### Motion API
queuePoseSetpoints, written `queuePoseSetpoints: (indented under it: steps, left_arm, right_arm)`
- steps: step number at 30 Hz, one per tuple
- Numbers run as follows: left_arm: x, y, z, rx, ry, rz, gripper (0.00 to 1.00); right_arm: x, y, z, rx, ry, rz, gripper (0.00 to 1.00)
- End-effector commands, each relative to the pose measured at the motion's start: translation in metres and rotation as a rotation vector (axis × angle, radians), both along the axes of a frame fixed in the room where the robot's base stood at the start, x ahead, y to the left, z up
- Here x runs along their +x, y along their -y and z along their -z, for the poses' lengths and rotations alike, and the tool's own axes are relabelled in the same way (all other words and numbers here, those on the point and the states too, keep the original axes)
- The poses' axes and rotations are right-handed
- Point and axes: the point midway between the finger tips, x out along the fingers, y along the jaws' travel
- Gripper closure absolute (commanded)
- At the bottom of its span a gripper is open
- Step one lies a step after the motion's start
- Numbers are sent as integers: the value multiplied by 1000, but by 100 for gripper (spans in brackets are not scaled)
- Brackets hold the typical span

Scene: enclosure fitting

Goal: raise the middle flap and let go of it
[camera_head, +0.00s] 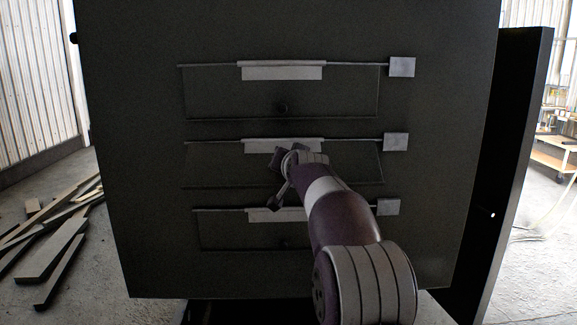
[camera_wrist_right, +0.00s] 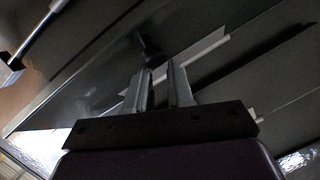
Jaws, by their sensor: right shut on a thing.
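The middle flap (camera_head: 230,171) hangs from its hinge rod on a dark upright panel. Its lower edge looks swung a little out from the panel, and its sides splay wider than those of the other flaps. My right gripper (camera_head: 277,182) is in front of this flap and shut on its dark knob, which the arm mostly hides in the head view. In the right wrist view, the fingers (camera_wrist_right: 160,80) point at the dark knob (camera_wrist_right: 150,45), with the tilted flap (camera_wrist_right: 95,85) beside them. My left gripper is not in view.
The upper flap (camera_head: 230,95) and lower flap (camera_head: 225,232) lie flat against the panel (camera_head: 130,150). A pale square tab (camera_head: 396,142) sits at the right end of each hinge rod. Planks (camera_head: 50,250) lie on the floor at left.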

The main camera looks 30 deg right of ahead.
Motion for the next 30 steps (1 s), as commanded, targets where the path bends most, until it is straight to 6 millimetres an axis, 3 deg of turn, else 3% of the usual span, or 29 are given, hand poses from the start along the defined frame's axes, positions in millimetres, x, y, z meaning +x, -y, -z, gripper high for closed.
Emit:
queuePoseSetpoints:
  steps: [8, 13, 23, 26, 30]
  left_arm:
    - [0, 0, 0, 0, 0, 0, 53]
    - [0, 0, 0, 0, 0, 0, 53]
    - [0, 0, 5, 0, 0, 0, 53]
    - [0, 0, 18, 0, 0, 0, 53]
    - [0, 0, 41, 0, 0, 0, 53]
  right_arm:
    - [1, -2, -6, -4, 13, -3, 100]
    - [1, -2, -4, -2, 9, -2, 54]
    - [-4, -3, -1, -2, 6, -2, 54]
    - [-19, -10, -2, -4, 8, -2, 54]
    - [-53, -27, -11, -5, 10, -2, 54]
